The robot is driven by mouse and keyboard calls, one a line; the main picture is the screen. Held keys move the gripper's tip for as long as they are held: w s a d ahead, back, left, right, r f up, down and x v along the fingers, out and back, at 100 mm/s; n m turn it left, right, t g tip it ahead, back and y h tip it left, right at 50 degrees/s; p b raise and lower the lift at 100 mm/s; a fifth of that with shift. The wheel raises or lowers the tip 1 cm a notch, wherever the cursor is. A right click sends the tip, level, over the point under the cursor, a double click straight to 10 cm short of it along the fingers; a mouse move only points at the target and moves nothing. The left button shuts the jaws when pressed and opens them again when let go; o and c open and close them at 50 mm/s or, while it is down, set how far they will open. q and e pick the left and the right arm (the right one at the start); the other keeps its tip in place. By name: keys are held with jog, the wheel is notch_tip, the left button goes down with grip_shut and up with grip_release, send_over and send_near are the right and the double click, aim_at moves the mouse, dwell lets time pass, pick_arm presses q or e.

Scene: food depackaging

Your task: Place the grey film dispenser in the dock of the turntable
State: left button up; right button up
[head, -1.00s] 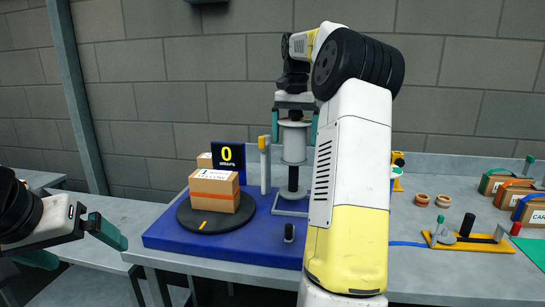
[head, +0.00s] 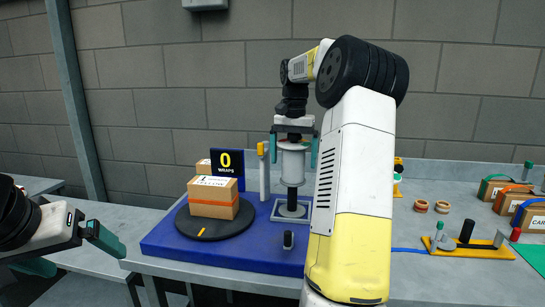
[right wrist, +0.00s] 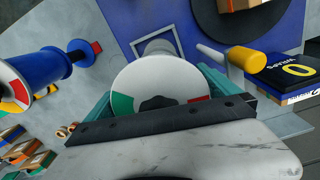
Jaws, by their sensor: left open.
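The grey film dispenser (head: 292,164) is upright between the teal fingers of my right gripper (head: 293,150). In the right wrist view its round top (right wrist: 145,80), with green and red sectors, lies between the fingers. It is over the grey square dock (head: 277,213) on the blue base; I cannot tell whether its lower end touches. The black turntable (head: 208,236) is left of the dock and bears a cardboard box (head: 212,197) with an orange band. My left gripper (head: 70,252) is open and empty at the far left, away from the base.
A yellow-topped post (head: 263,172) stands close to the dispenser's left. The wraps display (head: 227,163) reads 0, behind the box. A small black knob (head: 288,240) is at the blue base's front. A blue spool (right wrist: 45,78) shows in the right wrist view. Several boxes stand at the right.

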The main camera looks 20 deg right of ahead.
jog(key=shift+r, duration=0.1)
notch_tip(320, 180, up, 12)
jog(key=shift+f, duration=0.2)
jog(key=shift+r, duration=0.25)
jog(key=shift+a+r, duration=0.1)
jog(key=shift+a, duration=0.1)
jog(key=s+a+n+t, duration=0.3)
jog(key=s+a+n, duration=0.2)
jog(key=s+a, duration=0.55)
jog(key=s+a+f+n+t+y, duration=0.1)
jog(key=s+a+f+n, duration=0.1)
jog(key=s+a+f, duration=0.3)
jog(key=s+a+f+n+t+y, duration=0.1)
jog(key=s+a+f+t, duration=0.1)
jog(key=s+a+f, duration=0.3)
jog(key=s+f, duration=0.4)
jog(key=s, duration=0.1)
jog(key=shift+a+f+n, duration=0.15)
jog(key=shift+a+n, duration=0.2)
jog(key=shift+n, duration=0.05)
